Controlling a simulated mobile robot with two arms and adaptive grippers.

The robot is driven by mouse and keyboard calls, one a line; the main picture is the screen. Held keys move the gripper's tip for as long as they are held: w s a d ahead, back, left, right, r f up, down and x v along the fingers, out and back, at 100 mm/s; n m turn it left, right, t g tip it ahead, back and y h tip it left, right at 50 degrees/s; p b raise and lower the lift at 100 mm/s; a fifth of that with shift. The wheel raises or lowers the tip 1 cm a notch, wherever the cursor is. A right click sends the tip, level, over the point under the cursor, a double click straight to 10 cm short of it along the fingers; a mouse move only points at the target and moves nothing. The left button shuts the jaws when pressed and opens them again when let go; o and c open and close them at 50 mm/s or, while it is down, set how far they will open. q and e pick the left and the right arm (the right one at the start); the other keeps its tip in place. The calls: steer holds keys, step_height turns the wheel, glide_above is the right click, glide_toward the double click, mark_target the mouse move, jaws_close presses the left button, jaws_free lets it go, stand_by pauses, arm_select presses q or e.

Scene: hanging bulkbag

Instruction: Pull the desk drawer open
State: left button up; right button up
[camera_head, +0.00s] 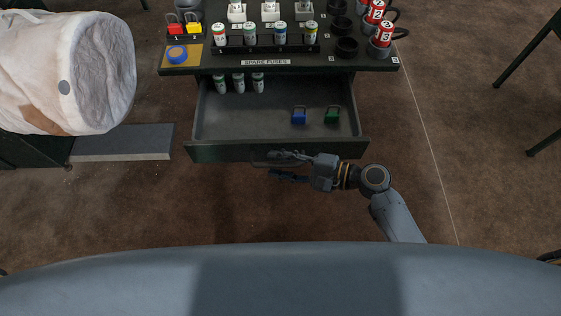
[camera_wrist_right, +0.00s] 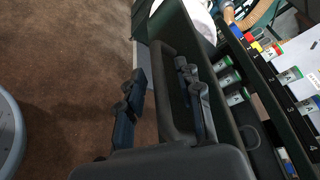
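The desk drawer (camera_head: 278,151) stands pulled out below the desk top, with its dark inside showing in the head view. Its handle (camera_head: 268,163) is on the front face; in the wrist view the handle bar (camera_wrist_right: 166,90) runs between the fingers. My right gripper (camera_head: 288,165) is at the drawer front, its fingers spread. In the wrist view my right gripper (camera_wrist_right: 163,98) has one finger on each side of the bar, with a gap visible on the left side. Whether either finger touches the bar cannot be told. My left gripper is out of view.
Several fuses (camera_head: 239,83) stand at the drawer's back left; a blue padlock (camera_head: 299,116) and a green padlock (camera_head: 332,115) lie at its right. A hanging bulk bag (camera_head: 65,75) is at the left. Brown floor is clear before the drawer.

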steer(key=shift+d, duration=0.1)
steer(key=v, duration=1.1)
steer(key=shift+s+d, duration=0.2)
steer(key=shift+d, duration=0.15)
steer(key=shift+r, duration=0.1)
steer(key=s+d+f+h, duration=0.2)
steer(key=d+f+h, duration=0.1)
steer(key=f, duration=0.7)
steer(key=s+d+f+n+h, duration=0.1)
steer(key=d+f+h, duration=0.2)
steer(key=f, duration=0.6)
steer(key=s+d+f+h, duration=0.2)
steer(key=d+f+h, duration=0.1)
steer(key=f, duration=0.7)
steer(key=s+d+f+n+g+h, duration=0.1)
steer(key=s+f+n+g+h, duration=0.1)
steer(key=s+f+n, duration=0.4)
steer(key=s+d+f+n+g+h, duration=0.1)
steer(key=s+f+n, duration=0.4)
steer(key=s+f, duration=0.6)
steer(key=s+g+h, duration=0.1)
steer(key=s+h, duration=0.1)
steer(key=s, duration=0.4)
steer(key=shift+d+n+h, duration=0.2)
steer(key=shift+n+h, duration=0.2)
